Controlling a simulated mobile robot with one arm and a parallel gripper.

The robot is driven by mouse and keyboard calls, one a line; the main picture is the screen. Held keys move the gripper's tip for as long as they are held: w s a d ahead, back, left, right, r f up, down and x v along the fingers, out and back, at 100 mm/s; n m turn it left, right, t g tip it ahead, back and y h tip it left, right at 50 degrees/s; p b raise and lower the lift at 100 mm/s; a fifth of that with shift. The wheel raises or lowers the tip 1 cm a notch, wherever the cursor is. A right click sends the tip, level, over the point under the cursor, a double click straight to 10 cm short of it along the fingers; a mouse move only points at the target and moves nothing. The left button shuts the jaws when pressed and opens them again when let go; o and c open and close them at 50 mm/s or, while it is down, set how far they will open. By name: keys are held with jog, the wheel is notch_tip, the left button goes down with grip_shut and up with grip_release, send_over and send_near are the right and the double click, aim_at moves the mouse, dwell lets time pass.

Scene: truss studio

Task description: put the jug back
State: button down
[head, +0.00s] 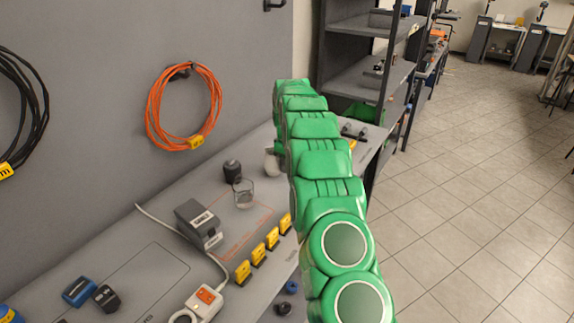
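A small clear glass vessel (244,194) stands upright on the grey workbench (150,225), left of my green arm. A pale rounded thing (271,163) stands just behind it, partly hidden by my arm. I cannot tell which of these, if either, is the jug. My arm stretches over the bench's right side towards the back. My gripper does not show; the far end of the arm hides it or it lies out of sight.
A dark lidded container (232,171) stands beside the glass. A grey boxed device (198,223), several yellow clips (258,254), a white power strip (204,302) and blue and black blocks (79,291) lie on the bench. Grey shelving (365,75) stands behind. The tiled floor (470,190) is clear.

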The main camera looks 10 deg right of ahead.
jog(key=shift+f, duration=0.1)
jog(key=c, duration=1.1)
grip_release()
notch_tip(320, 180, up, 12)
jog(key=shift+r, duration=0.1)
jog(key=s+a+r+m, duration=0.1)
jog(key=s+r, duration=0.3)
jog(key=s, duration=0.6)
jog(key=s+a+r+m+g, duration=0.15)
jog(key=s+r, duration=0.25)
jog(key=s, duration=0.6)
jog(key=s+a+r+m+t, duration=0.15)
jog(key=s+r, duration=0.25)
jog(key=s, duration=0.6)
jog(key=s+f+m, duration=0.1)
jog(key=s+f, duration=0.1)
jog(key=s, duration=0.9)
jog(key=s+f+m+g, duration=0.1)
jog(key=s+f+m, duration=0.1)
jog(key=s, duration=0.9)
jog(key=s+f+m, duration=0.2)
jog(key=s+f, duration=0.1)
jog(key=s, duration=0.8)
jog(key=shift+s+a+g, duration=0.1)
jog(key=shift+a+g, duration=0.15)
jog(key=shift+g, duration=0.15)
